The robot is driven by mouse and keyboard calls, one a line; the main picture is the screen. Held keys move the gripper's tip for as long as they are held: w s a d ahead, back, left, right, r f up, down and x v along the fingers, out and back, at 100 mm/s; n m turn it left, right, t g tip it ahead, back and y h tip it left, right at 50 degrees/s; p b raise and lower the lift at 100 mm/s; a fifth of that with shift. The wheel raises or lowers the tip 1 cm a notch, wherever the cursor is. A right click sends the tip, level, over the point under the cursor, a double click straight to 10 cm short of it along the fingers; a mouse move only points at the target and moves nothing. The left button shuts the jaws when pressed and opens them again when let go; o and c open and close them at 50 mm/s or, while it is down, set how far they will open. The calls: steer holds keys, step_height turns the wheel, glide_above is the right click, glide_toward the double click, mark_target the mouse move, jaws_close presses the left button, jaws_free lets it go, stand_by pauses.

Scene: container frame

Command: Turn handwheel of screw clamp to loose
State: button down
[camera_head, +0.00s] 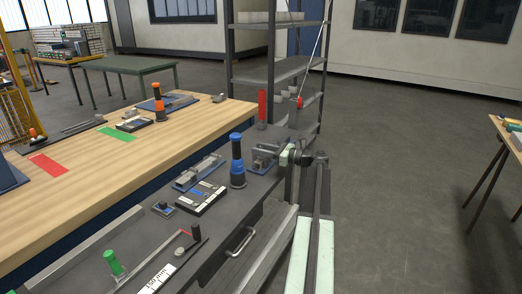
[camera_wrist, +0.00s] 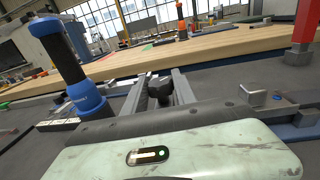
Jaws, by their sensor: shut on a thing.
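The screw clamp (camera_head: 264,156), a grey metal fixture on a blue base, stands near the right edge of the dark bench top in the head view. My gripper (camera_head: 284,157) reaches it from the right. In the wrist view, the dark knob-like handwheel (camera_wrist: 160,88) sits between the two grey fingers of my gripper (camera_wrist: 162,92). The fingers are shut on it. My pale gripper body covers the lower part of that view and hides much of the clamp. The handwheel is too small and hidden to make out in the head view.
A black handle with blue rings (camera_head: 237,165) stands upright just left of the clamp; it also shows in the wrist view (camera_wrist: 72,65). A red post (camera_head: 262,106) stands behind the clamp. A grey shelf rack (camera_head: 285,70) is beyond.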

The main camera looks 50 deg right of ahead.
steer(key=n+g+y, duration=0.1)
steer(key=y, duration=0.1)
steer(key=n+g+y, duration=0.1)
steer(key=n+y, duration=0.1)
steer(key=n+g+y, duration=0.1)
steer(key=y, duration=0.1)
steer(key=shift+w+d, duration=0.15)
steer(key=shift+d, duration=0.1)
steer(key=shift+a+n+g+y, duration=0.2)
steer(key=shift+n+g+y, duration=1.25)
steer(key=shift+g, duration=0.25)
steer(key=shift+n+g, duration=0.25)
steer(key=shift+g, duration=0.05)
steer(key=c, duration=1)
jaws_free()
steer(key=shift+a, duration=0.1)
